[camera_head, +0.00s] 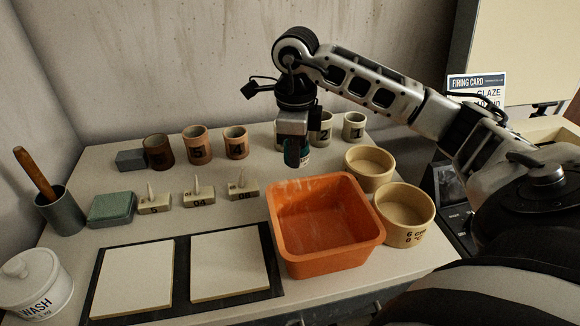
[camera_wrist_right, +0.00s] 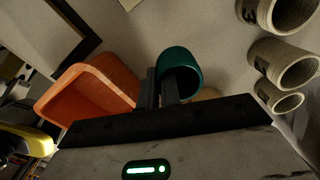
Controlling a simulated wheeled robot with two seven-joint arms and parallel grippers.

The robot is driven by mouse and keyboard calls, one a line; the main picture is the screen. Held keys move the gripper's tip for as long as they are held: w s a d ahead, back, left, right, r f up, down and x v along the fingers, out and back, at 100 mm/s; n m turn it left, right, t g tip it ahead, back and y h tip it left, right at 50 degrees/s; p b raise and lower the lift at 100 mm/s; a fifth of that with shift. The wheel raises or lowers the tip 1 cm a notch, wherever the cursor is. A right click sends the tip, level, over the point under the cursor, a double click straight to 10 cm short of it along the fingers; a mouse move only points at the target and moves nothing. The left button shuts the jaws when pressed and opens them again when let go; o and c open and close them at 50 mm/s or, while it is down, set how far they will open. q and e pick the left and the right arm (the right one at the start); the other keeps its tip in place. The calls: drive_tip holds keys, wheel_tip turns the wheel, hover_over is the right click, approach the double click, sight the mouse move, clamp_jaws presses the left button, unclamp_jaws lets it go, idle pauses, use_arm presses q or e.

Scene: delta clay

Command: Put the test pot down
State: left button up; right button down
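The test pot (camera_head: 292,157) is a small teal cup, seen behind the back rim of the orange bin in the head view. My right gripper (camera_head: 294,138) points down and is shut on it. In the right wrist view the teal pot (camera_wrist_right: 181,61) shows its open mouth, with the two dark fingers (camera_wrist_right: 164,92) close together at its wall. The pot appears held above the table, but its exact height is hard to tell. My left gripper is not in view.
The orange bin (camera_head: 321,262) stands at front centre, with two tan bowls (camera_head: 404,207) (camera_head: 369,163) to its right. Numbered pots (camera_head: 236,147) (camera_head: 354,126) line the back. Small stands with cones (camera_head: 198,198) and two pale tiles (camera_head: 135,280) are left. Bare table lies between stands and back pots.

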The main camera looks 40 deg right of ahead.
drive_tip(key=w+f, duration=0.1)
drive_tip(key=w+d+f, duration=0.1)
drive_tip(key=f, duration=0.1)
drive_tip(key=shift+w, duration=0.15)
wheel_tip(320, 180, down, 3)
drive_tip(key=shift+d+f, duration=0.1)
drive_tip(key=shift+f, duration=0.15)
drive_tip(key=c, duration=1.6)
unclamp_jaws()
